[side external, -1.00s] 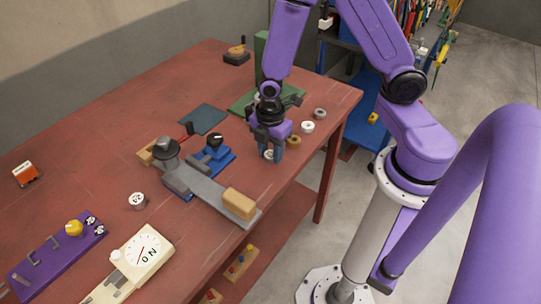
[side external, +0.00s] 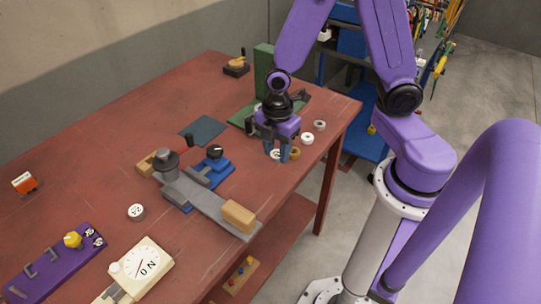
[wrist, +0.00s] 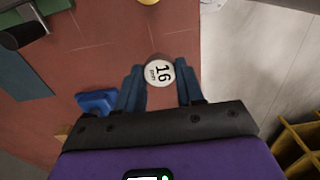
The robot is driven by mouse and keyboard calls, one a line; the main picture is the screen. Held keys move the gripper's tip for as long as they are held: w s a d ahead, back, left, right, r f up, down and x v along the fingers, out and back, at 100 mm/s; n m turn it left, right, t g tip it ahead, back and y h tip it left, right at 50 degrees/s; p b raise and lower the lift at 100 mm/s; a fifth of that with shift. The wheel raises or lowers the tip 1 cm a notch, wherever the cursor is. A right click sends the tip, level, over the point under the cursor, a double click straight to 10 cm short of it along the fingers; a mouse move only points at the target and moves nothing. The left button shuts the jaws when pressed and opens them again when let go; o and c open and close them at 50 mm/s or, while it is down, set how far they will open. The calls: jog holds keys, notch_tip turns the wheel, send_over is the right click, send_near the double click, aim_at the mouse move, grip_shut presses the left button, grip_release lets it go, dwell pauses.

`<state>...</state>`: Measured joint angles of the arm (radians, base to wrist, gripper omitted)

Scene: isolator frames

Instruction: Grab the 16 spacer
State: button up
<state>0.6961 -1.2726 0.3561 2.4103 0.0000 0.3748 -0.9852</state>
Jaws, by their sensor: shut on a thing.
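The 16 spacer (wrist: 159,72) is a white-faced round disc with a black "16" on it. In the wrist view it sits between the blue fingertips of my gripper (wrist: 160,86). In the side view my gripper (side external: 280,154) points down near the table's right edge, shut on the spacer (side external: 275,155), whose white face shows at the fingertips. I cannot tell for certain how far it is off the table.
A blue-based fixture (side external: 216,172) and a wooden block (side external: 239,215) stand to the left on the red table (side external: 110,150).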

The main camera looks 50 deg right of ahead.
jog(key=s+d+r, duration=0.2)
jog(key=s+r, duration=0.5)
jog(key=s, duration=0.5)
jog(key=shift+r, duration=0.4)
